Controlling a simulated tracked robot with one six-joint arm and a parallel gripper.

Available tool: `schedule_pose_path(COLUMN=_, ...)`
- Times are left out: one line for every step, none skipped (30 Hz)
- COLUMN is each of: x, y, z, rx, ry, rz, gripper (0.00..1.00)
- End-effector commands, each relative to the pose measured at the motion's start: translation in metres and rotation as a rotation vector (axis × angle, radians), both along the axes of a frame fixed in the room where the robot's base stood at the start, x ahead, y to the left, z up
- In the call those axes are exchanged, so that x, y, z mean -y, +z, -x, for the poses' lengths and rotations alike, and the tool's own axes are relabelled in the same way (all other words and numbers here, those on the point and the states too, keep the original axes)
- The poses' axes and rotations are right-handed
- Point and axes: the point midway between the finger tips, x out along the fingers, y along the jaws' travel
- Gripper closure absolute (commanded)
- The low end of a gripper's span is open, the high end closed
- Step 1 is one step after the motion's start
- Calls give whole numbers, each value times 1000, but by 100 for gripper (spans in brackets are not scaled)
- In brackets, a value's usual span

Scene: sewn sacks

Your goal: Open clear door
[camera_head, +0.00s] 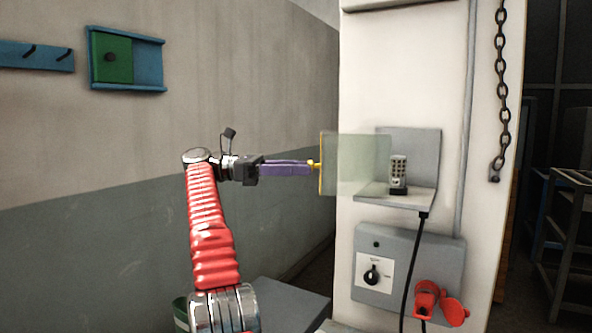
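The clear door (350,163) is a see-through greenish panel with a yellow left edge and a small yellow knob (313,164). It stands out to the left of the grey holder (425,150), overlapping its left part, and looks at least partly open.
Below the holder is a grey switch box (408,258) with a black rotary knob and red socket (427,298). A black cable hangs from the shelf. A chain (503,90) hangs at right. A green-blue wall panel (127,60) is at upper left.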

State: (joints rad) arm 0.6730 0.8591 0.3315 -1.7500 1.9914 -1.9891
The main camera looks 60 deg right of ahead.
Motion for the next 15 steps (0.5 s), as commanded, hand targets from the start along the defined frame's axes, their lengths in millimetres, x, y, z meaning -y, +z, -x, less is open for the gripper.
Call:
schedule_pose_path(x=0, y=0, z=0, rx=0, ry=1, rz=0, gripper=61)
schedule_pose_path(x=0, y=0, z=0, rx=0, ry=1, rz=0, gripper=61)
schedule_pose_path(x=0, y=0, z=0, rx=0, ry=1, rz=0, gripper=62)
schedule_pose_path(x=0, y=0, z=0, rx=0, ry=2, rz=0, gripper=64)
schedule_pose_path(x=0, y=0, z=0, rx=1, ry=3, rz=0, gripper=66)
schedule_pose_path(x=0, y=1, z=-1, rx=4, ry=6, rz=2, gripper=69)
schedule_pose_path(x=-1, y=2, z=-1, rx=8, ry=10, rz=5, gripper=71)
schedule_pose_path(x=-1, y=3, z=-1, rx=14, ry=16, rz=9, gripper=73)
schedule_pose_path(x=-2, y=5, z=-3, rx=24, ry=28, rz=16, gripper=76)
schedule_pose_path(x=-3, y=6, z=-5, rx=30, ry=38, rz=18, gripper=78)
schedule_pose_path(x=-4, y=7, z=-6, rx=39, ry=51, rz=21, gripper=80)
schedule_pose_path(x=-5, y=9, z=-9, rx=52, ry=71, rz=27, gripper=83)
schedule_pose_path(x=-6, y=10, z=-12, rx=64, ry=88, rz=33, gripper=85)
schedule_pose_path(x=-7, y=12, z=-15, rx=79, ry=108, rz=39, gripper=87)
schedule_pose_path(x=-9, y=14, z=-19, rx=100, ry=136, rz=47, gripper=90)
